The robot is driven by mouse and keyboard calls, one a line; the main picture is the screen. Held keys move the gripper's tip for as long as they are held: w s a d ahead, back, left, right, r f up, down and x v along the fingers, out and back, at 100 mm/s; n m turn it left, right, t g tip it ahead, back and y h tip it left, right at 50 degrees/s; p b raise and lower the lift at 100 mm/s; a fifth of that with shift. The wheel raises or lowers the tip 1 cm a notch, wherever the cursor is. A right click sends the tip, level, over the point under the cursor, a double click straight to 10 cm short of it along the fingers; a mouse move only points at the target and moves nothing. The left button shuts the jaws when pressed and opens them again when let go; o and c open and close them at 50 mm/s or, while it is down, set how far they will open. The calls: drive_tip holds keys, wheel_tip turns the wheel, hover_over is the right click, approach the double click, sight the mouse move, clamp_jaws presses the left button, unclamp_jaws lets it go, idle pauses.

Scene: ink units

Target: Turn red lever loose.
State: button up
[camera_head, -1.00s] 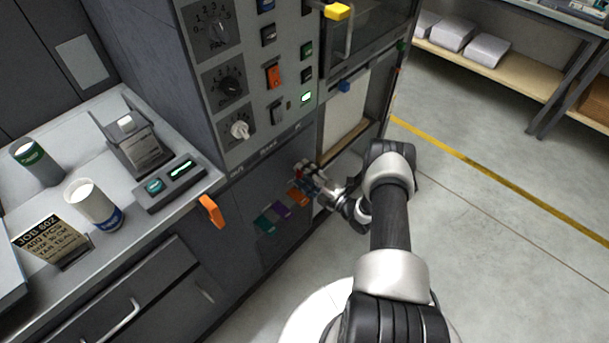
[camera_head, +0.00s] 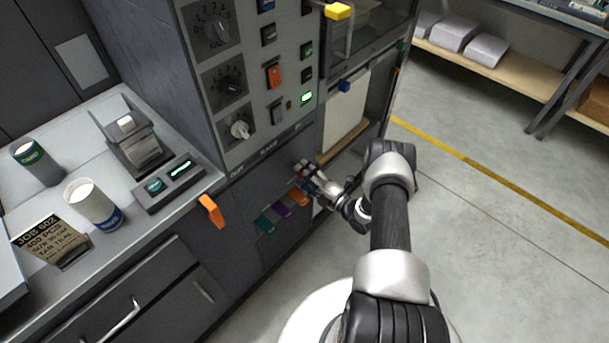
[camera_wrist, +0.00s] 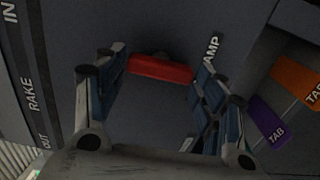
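The red lever (camera_wrist: 160,69) shows in the wrist view as a short red bar on the dark grey machine panel, lying nearly level with a slight tilt. My gripper (camera_wrist: 155,85) is open, with one blue-padded finger on each side of the lever. The right finger is close to the lever's right end; whether either finger touches it I cannot tell. In the head view my gripper (camera_head: 303,173) is at the lower front of the machine, and it hides most of the lever there.
Orange (camera_wrist: 298,78) and purple (camera_wrist: 267,122) tabs sit right of the lever in the wrist view. A green tab (camera_head: 264,224) is lower left in the head view. An orange handle (camera_head: 211,210) juts from the counter edge. Open floor lies to the right.

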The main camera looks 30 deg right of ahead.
drive_tip(key=shift+o, duration=1.4)
drive_tip(key=v, duration=1.2)
